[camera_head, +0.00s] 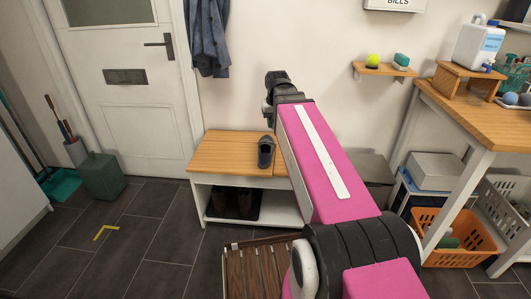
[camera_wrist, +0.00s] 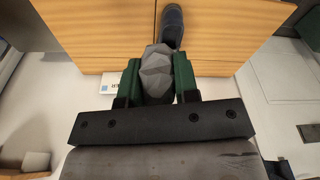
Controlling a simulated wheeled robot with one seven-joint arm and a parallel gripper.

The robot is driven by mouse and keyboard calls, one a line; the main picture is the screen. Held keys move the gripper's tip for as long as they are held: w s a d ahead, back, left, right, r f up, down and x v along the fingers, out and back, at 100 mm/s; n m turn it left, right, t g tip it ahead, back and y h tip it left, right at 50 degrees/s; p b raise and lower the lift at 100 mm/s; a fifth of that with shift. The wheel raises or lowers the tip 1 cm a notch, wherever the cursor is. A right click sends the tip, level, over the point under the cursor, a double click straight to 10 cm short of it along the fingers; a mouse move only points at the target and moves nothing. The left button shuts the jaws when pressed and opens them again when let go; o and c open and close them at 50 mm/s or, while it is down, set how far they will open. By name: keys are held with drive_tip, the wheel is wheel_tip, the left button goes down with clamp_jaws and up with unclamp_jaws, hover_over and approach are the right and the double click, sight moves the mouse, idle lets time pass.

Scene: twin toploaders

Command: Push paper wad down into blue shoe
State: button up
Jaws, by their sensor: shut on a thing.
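The blue shoe (camera_head: 266,152) sits on the wooden bench top, near the middle. In the wrist view, part of the shoe (camera_wrist: 172,25) shows at the top, just beyond my fingertips. The crumpled grey paper wad (camera_wrist: 156,68) is between the two green fingers of my gripper (camera_wrist: 157,76), which is shut on it. In the head view my arm hides the fingers and the wad.
The bench (camera_head: 225,155) has dark footwear (camera_head: 235,204) on its lower shelf. A slatted wooden crate (camera_head: 255,270) stands on the floor in front. A small wall shelf (camera_head: 385,70) holds a tennis ball. An orange basket (camera_head: 460,240) is under the table at right.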

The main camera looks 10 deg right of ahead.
drive_tip(key=w+a+f+m, duration=0.1)
drive_tip(key=w+f+m, duration=0.2)
drive_tip(key=w+f, duration=1.3)
drive_tip(key=shift+w+f, duration=0.4)
drive_tip(key=shift+f, duration=1.3)
drive_tip(key=shift+a+f, duration=0.1)
drive_tip(key=shift+f, duration=0.15)
drive_tip(key=o, duration=1)
drive_tip(key=shift+c, duration=0.2)
